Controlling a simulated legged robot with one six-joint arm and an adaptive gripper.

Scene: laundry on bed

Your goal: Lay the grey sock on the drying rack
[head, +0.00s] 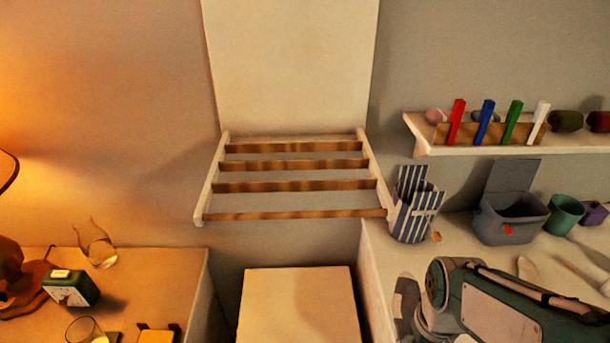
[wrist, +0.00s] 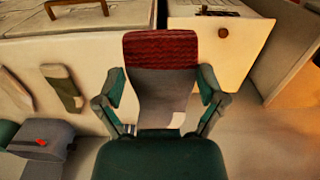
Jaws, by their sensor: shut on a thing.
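The grey sock (wrist: 160,92) has a red knitted end (wrist: 160,48) and is held in my gripper (wrist: 160,103) in the wrist view. The fingers are shut on it from both sides, and the red end points away from me. The drying rack (head: 290,186) is in the middle of the head view, a white frame on the wall with several wooden slats. Its slats look bare. My gripper and the grey sock do not show in the head view; only part of my arm shows at lower right.
A striped bag (head: 413,204), a grey bin (head: 511,217) and a green cup (head: 564,214) stand on the white surface at right. A shelf (head: 480,149) with coloured pegs hangs above. A pale box top (head: 298,304) lies below the rack.

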